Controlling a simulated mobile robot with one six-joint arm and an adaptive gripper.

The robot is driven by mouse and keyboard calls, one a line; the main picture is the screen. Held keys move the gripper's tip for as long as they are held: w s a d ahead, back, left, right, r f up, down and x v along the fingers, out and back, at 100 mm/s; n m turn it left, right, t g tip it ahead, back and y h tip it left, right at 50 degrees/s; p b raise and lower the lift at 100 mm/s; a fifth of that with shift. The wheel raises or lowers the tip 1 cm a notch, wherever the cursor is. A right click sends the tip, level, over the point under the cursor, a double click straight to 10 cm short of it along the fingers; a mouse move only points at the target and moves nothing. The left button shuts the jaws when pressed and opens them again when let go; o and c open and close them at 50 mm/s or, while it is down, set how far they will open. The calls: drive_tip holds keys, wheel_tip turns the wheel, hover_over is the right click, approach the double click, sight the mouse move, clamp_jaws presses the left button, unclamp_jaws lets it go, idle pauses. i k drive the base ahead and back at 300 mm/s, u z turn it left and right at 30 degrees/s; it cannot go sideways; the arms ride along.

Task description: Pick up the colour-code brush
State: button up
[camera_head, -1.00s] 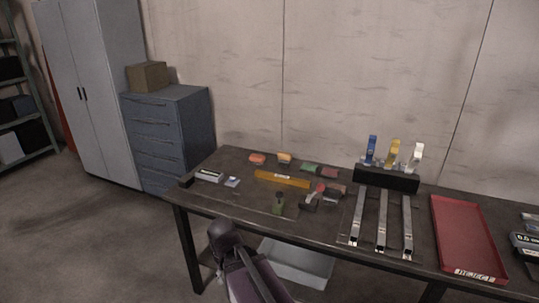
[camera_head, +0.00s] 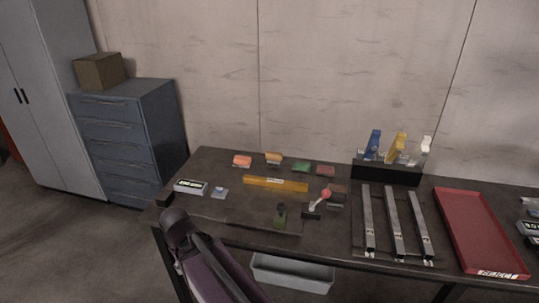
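I cannot tell for certain which thing is the colour-code brush. A blue upright piece (camera_head: 372,143), a yellow one (camera_head: 396,147) and a white one (camera_head: 423,150) stand in a black rack (camera_head: 386,174) at the back right of the dark table. A small red-headed piece (camera_head: 323,196) with a pale stem and a dark green piece (camera_head: 280,214) lie near the middle. These are too small to identify. My purple and dark arm rises at the lower left, before the table's front left. The gripper's fingers do not show.
The table (camera_head: 237,212) holds a yellow bar (camera_head: 275,184), several small coloured blocks along the back, a white-faced device (camera_head: 190,187), metal rails (camera_head: 395,225) and a red REJECT tray (camera_head: 478,232). A grey bin (camera_head: 291,273) sits below. A blue drawer cabinet (camera_head: 127,140) stands left.

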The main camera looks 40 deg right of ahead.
sight(274, 159)
drive_tip(key=z, duration=0.35)
drive_tip(key=i, duration=0.6)
drive_tip(key=z, duration=0.75)
drive_tip(key=i, duration=0.5)
drive_tip(key=z, duration=0.3)
